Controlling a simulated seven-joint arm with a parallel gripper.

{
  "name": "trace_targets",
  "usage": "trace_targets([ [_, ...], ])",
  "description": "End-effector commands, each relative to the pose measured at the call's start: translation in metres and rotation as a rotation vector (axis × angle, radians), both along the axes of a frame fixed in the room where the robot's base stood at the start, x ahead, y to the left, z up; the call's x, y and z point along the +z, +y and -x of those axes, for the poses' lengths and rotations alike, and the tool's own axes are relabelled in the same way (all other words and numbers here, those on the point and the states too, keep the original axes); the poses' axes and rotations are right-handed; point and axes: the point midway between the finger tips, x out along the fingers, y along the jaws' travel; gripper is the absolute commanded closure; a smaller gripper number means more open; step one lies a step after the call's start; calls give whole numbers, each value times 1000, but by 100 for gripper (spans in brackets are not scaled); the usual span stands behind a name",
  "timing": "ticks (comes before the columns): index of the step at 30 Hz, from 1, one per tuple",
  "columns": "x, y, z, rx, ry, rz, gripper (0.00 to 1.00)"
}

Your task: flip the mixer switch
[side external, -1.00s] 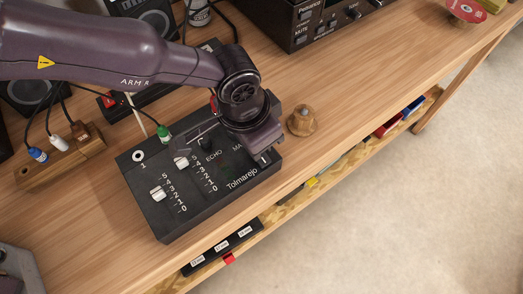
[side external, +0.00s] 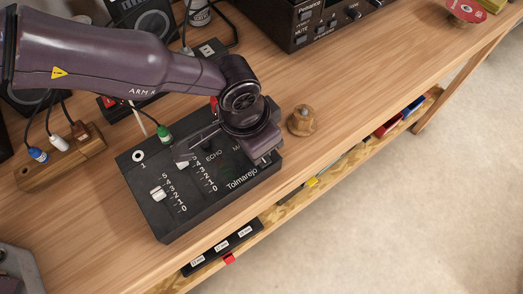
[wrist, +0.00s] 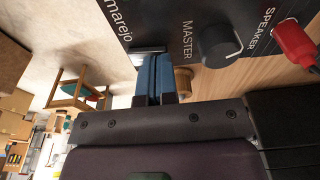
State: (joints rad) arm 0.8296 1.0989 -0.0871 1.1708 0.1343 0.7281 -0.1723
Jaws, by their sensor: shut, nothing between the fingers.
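The mixer (side external: 172,214) is a black box labelled "Tolmarejo", with white sliders, sitting flat on the wooden bench. My gripper (side external: 265,160) is over its right end, pointing down near the front right edge. In the wrist view, the blue fingertips (wrist: 154,60) are closed together and empty. They are right by a small silvery metal part (wrist: 148,49) at the mixer's edge, possibly the switch; I cannot tell whether they touch it. The MASTER knob (wrist: 218,44) is to the right of the fingers there. My gripper hides part of the mixer's right side in the side view.
A red plug (wrist: 294,42) sits at the SPEAKER socket. A green plug (side external: 164,133) is at the mixer's back edge. A small wooden knob-shaped object (side external: 301,121) stands just right of the mixer. A black amplifier (side external: 300,30) is behind.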

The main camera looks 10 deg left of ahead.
Motion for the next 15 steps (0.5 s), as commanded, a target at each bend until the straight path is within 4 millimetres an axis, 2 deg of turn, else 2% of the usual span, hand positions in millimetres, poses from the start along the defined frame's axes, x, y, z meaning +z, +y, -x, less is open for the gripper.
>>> trace_targets([
  [10, -5, 0, 0, 0, -1, 1, 100],
  [15, 0, 0, 0, 0, -1, 1, 100],
])
